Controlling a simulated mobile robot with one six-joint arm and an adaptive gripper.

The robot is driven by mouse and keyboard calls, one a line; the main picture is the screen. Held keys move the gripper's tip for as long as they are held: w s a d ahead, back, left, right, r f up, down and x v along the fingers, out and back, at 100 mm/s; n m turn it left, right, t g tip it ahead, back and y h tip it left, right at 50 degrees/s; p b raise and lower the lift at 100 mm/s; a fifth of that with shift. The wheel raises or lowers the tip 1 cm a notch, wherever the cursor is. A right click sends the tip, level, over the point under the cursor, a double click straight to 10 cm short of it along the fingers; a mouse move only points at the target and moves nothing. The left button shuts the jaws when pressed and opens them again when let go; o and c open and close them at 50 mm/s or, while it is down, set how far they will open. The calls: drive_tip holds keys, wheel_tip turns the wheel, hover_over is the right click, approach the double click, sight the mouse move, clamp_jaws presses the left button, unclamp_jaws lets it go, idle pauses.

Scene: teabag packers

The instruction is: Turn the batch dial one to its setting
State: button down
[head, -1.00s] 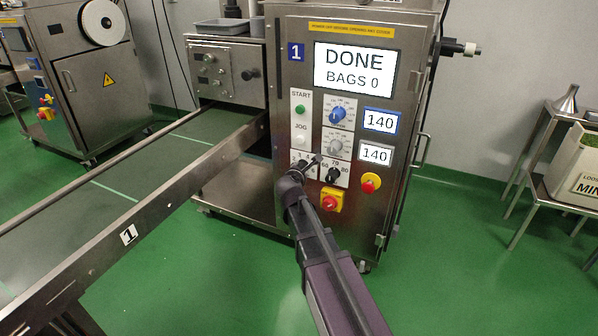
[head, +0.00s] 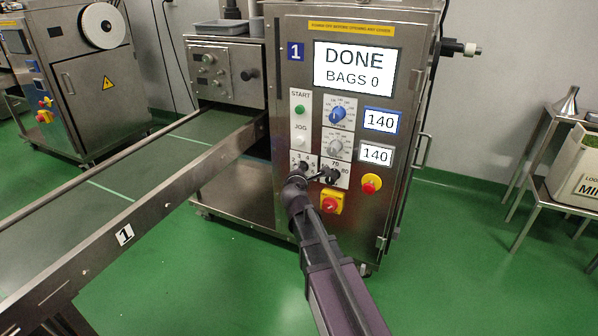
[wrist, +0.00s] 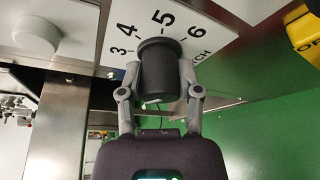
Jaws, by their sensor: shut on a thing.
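The batch dial of machine 1 is a black round knob (wrist: 163,78) on a white plate with the numerals 3, 4, 5 and 6 around it in the wrist view. My gripper (wrist: 163,70) has one grey finger on each side of the knob and is closed on it. Which numeral the dial points to I cannot tell. In the head view my gripper (head: 306,173) is at the lower left of the control panel and mostly hides the dial. The machine's screen (head: 354,69) reads DONE, BAGS 0.
A second black dial (head: 332,177) marked 60, 70, 80 is just right of my gripper. Below it is a red-and-yellow switch (head: 331,202), with a red button (head: 371,184) to the right. The conveyor (head: 125,190) runs along the left.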

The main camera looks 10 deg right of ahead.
drive_tip(key=shift+w+a, duration=0.1)
drive_tip(key=shift+w, duration=0.05)
drive_tip(key=shift+c, duration=1.4)
unclamp_jaws()
